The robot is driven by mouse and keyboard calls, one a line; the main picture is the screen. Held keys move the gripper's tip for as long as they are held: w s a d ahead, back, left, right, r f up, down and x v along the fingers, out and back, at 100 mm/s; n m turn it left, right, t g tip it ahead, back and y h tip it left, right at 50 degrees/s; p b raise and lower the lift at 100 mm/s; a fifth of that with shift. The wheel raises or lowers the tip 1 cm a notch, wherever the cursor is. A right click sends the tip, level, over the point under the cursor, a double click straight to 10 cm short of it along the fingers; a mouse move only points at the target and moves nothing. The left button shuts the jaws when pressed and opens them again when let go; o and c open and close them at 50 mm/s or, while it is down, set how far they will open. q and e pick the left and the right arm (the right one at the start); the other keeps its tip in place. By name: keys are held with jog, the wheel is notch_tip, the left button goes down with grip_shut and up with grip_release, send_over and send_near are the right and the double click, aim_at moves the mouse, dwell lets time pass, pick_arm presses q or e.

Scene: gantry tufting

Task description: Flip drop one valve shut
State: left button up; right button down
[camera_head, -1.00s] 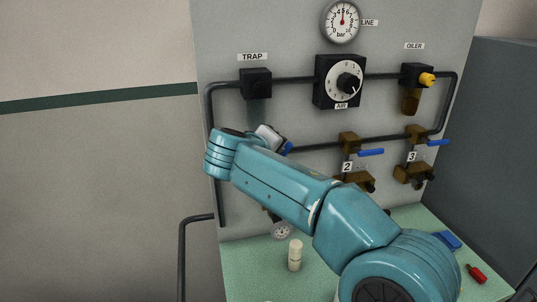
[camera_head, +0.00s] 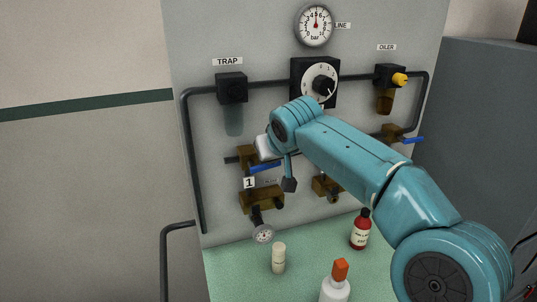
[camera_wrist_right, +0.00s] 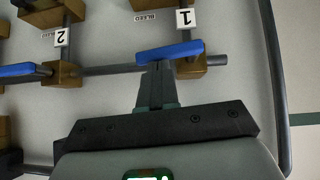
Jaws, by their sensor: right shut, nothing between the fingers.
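The drop one valve stands beside the label 1 (camera_head: 249,183) on the panel. Its brass body (camera_head: 246,155) shows, and its blue lever (camera_head: 265,167) lies sideways, pointing right. In the right wrist view the same lever (camera_wrist_right: 170,51) lies roughly along the pipe. My right gripper (camera_wrist_right: 158,66) is shut and empty, its fingertips right at the lever's edge; I cannot tell whether they touch it. In the head view the pale gripper body (camera_head: 266,147) is just above the lever and the fingers are hidden. My left gripper is in neither view.
The drop two lever (camera_wrist_right: 25,70) is beside it in the wrist view. Drop three's lever (camera_head: 413,140) is at the right. The air regulator (camera_head: 318,83) and trap (camera_head: 232,88) are above. A pale bottle (camera_head: 279,257) and red bottle (camera_head: 360,230) stand on the green bench (camera_head: 225,270).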

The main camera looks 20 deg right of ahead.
jog(key=shift+d+f, duration=0.2)
jog(key=shift+f, duration=0.1)
dwell(0.5)
